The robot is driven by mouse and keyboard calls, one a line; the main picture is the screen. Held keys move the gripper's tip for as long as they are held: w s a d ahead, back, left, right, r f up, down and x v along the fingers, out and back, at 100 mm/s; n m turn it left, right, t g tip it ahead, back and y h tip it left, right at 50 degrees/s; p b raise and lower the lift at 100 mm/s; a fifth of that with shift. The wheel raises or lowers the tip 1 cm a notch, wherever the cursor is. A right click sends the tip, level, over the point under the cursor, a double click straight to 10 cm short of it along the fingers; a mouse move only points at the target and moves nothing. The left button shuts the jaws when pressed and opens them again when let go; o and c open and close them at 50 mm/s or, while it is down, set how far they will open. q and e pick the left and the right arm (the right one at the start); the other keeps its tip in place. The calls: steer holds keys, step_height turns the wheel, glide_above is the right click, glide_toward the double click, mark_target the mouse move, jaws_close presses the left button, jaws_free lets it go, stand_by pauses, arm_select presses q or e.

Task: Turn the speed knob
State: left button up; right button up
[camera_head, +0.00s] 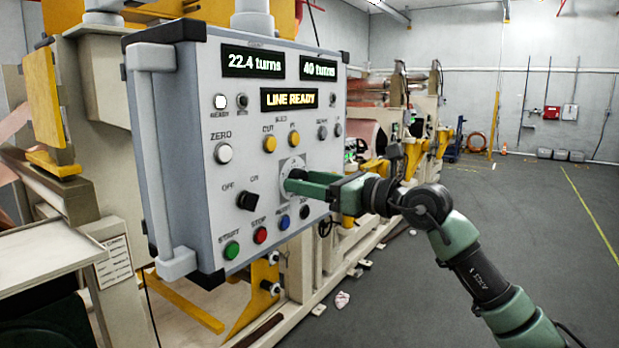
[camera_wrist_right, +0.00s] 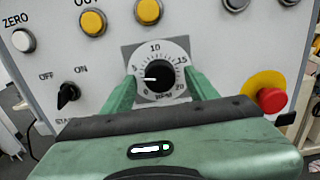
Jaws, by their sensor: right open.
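The speed knob (camera_wrist_right: 156,76) is a black dial on a round white scale marked 5, 10, 15, 20 and RPM. Its white pointer line points left, a little below the 5. In the head view its dial plate (camera_head: 292,166) shows on the control panel, with the knob hidden behind my gripper. My right gripper (camera_head: 290,184) reaches the dial from the right. In the right wrist view its two green fingers (camera_wrist_right: 158,86) are apart, one on each side of the knob, with gaps between them and the knob. My left gripper is not in view.
The grey control panel (camera_head: 190,190) carries a black off/on switch (camera_head: 247,201), several push buttons and displays reading 22.4 turns, 40 turns and LINE READY. A red emergency stop (camera_wrist_right: 271,99) with a yellow collar sits right of the dial. Open grey floor (camera_head: 400,300) lies at the right.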

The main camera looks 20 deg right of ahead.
jaws_close()
steer(key=shift+n+b, duration=4.05)
steer(key=shift+n, duration=1.65)
